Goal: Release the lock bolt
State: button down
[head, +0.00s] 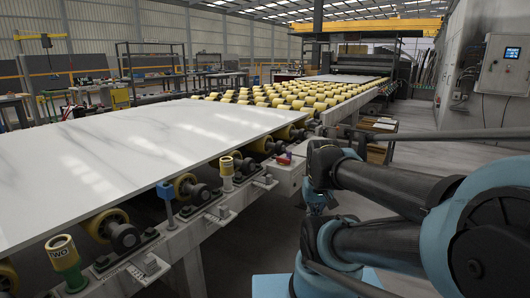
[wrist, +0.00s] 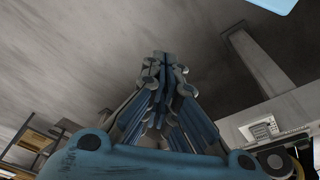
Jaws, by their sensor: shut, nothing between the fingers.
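I cannot make out for certain which part is the lock bolt. Along the near edge of the roller conveyor stand a yellow-and-green capped cylinder marked TWO (head: 64,262), a blue block on a post (head: 165,189) and a second yellow-topped cylinder (head: 226,166). A small red part (head: 284,159) sits on a pale box farther along. My gripper (wrist: 164,58) is shut and empty in the wrist view, with bare grey floor beyond its fingertips. In the head view my arm is at the right, apart from the conveyor, and mostly hides the gripper.
A large white marble slab (head: 140,145) lies on the rollers at left. Yellow rollers (head: 290,93) run on behind it. A grey control cabinet (head: 502,64) hangs on the right wall. A wooden shelf (wrist: 35,140) shows in the wrist view. Open floor lies beside the conveyor.

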jog(key=shift+w+a, duration=0.15)
jog(key=shift+w, duration=0.2)
jog(key=w+r+n+t, duration=0.1)
jog(key=w+r+n, duration=0.1)
jog(key=w+r, duration=0.35)
jog(key=w+r+n+t, duration=0.1)
jog(key=w+r, duration=0.1)
jog(key=w, duration=0.7)
jog(key=w+r+n, duration=0.2)
jog(key=w+r, duration=0.1)
jog(key=w, duration=0.4)
jog(key=w+f+n+t, duration=0.1)
jog(key=w+n+t, duration=0.2)
jog(key=w, duration=2.5)
jog(key=shift+w+a+n, duration=0.4)
jog(key=shift+a+n, duration=0.05)
jog(key=shift+n, duration=0.25)
jog(key=shift+w+f, duration=0.1)
jog(key=shift+f, duration=0.1)
send_near(287, 157)
jog(key=shift+w+a+r+x, duration=0.1)
jog(key=shift+a+x, duration=0.05)
jog(key=shift+x, duration=0.7)
jog(key=shift+w+a+r+x, duration=0.1)
jog(key=shift+w+a+x, duration=0.05)
jog(key=shift+x, duration=0.7)
jog(key=shift+w+a+r+x, duration=0.1)
jog(key=shift+a+x, duration=0.05)
jog(key=shift+x, duration=0.7)
